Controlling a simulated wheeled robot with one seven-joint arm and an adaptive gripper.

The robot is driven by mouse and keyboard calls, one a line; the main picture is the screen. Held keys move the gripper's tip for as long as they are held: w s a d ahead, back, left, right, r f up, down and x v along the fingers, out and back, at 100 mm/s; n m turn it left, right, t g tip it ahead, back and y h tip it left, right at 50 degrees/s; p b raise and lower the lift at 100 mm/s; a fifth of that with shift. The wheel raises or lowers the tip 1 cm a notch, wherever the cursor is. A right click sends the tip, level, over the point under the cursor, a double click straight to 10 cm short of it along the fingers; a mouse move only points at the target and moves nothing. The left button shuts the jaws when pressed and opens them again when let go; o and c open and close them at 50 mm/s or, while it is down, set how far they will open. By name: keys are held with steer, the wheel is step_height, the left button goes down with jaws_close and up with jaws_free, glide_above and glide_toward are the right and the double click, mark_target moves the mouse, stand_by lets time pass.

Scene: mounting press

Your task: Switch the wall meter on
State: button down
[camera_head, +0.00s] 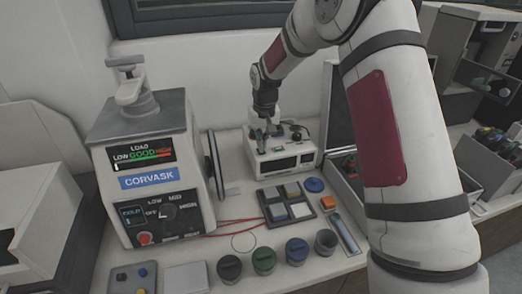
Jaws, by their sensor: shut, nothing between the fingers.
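A small white device with a dark display window (284,164) stands on the bench against the back wall. It looks like the wall meter, though no label on it is readable. A dark knob shows at its top right. The display looks dark. My gripper (267,128) points down over the top left of this device, with its fingers together and nothing visible between them. Whether the fingertips touch the device cannot be told. The gripper and wrist hide part of its top, and I cannot make out a switch there.
A large grey press marked CORVASK (150,180) stands at the left. A tray of colored blocks (287,220) and several round dark pots (264,260) sit in front. An open case (347,193) lies right, partly behind my arm. Red wires (232,224) cross the bench.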

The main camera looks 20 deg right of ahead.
steer(key=shift+f, duration=0.8)
stand_by(0.4)
steer(key=shift+r, duration=3.55)
